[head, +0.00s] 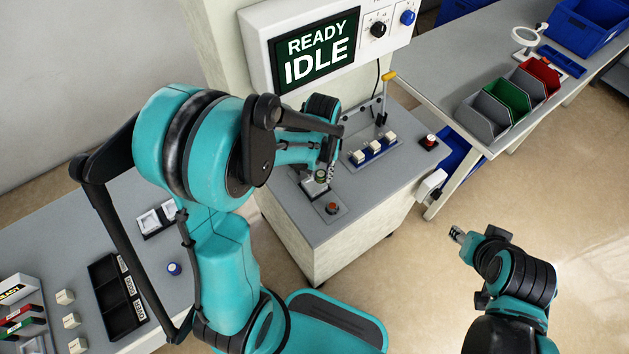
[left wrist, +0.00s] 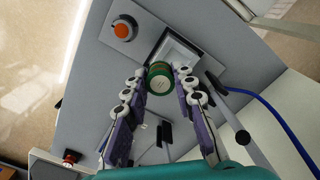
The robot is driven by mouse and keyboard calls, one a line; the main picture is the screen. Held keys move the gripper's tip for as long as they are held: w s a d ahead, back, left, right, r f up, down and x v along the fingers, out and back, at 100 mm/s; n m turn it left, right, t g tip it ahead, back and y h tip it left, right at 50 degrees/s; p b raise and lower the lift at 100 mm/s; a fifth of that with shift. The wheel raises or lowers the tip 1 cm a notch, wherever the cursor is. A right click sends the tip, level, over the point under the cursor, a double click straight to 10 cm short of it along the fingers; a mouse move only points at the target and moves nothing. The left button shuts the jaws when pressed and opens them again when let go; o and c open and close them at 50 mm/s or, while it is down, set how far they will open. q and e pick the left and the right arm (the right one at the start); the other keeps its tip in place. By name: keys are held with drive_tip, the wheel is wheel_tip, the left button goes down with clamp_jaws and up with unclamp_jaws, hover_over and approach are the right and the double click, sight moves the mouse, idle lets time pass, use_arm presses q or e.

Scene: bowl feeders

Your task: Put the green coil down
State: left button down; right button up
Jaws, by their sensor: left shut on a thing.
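The green coil (head: 321,175) is a small cylinder with a pale round end face. In the left wrist view the coil (left wrist: 159,84) sits between the two fingertips of my left gripper (left wrist: 160,76), which is shut on it. In the head view my left gripper (head: 327,166) is over the grey cabinet top, with the coil at a square light-coloured fixture (head: 313,188). The fixture (left wrist: 184,52) is partly hidden behind coil and fingers; I cannot tell whether the coil touches it. My right gripper (head: 457,234) is empty, away to the right, its opening unclear.
A display (head: 317,49) reading READY IDLE is behind. A blue cable (left wrist: 270,115) runs nearby.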

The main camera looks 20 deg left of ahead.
sight(314, 185)
use_arm(q)
drive_tip(key=shift+w+a+f+b, duration=0.15)
drive_tip(key=shift+a+f, duration=0.25)
drive_tip(key=shift+a, duration=0.2)
drive_tip(key=shift+w+a+f+b, duration=0.15)
drive_tip(key=shift+a+f, duration=0.25)
drive_tip(key=shift+a, duration=0.15)
wheel_tip(314, 185, down, 4)
drive_tip(key=shift+r+b, duration=0.1)
drive_tip(key=shift+b, duration=0.85)
drive_tip(key=shift+s+d, duration=0.1)
drive_tip(key=shift+s, duration=0.05)
drive_tip(key=shift+s+d+f+b, duration=0.15)
drive_tip(key=shift+s+f+b, duration=0.1)
drive_tip(key=shift+f+b, duration=0.3)
drive_tip(key=c, duration=1.3)
unclamp_jaws()
drive_tip(key=shift+o, duration=0.2)
drive_tip(key=shift+w+f, duration=0.25)
drive_tip(key=shift+w, duration=0.15)
drive_tip(key=shift+s+r, duration=0.1)
drive_tip(key=shift+r, duration=0.1)
